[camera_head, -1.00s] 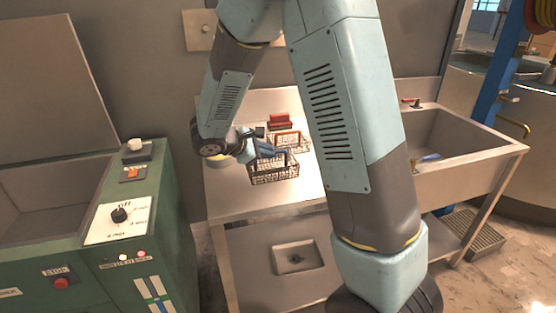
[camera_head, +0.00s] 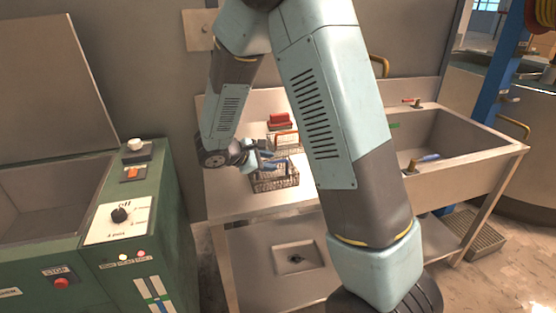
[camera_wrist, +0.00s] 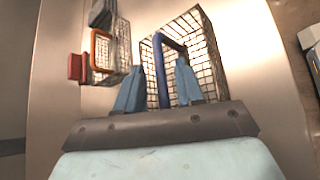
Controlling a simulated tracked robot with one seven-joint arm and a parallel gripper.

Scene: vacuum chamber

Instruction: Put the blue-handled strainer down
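The blue-handled strainer (camera_head: 274,183), a wire-mesh basket, appears to rest on the metal counter (camera_head: 232,202). Its blue handle (camera_head: 273,162) sits low over the basket. My gripper (camera_head: 256,158) is at the strainer's left side, partly hidden by the wrist. In the wrist view, my gripper (camera_wrist: 158,78) has its two blue fingers apart. The blue handle (camera_wrist: 162,72) passes between them with visible gaps, and the mesh of the strainer (camera_wrist: 198,40) lies beyond.
An orange-handled wire basket (camera_head: 286,140) stands behind the strainer, with a red object (camera_head: 279,121) further back. A green control cabinet (camera_head: 150,215) is at left. The counter's front left is clear.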

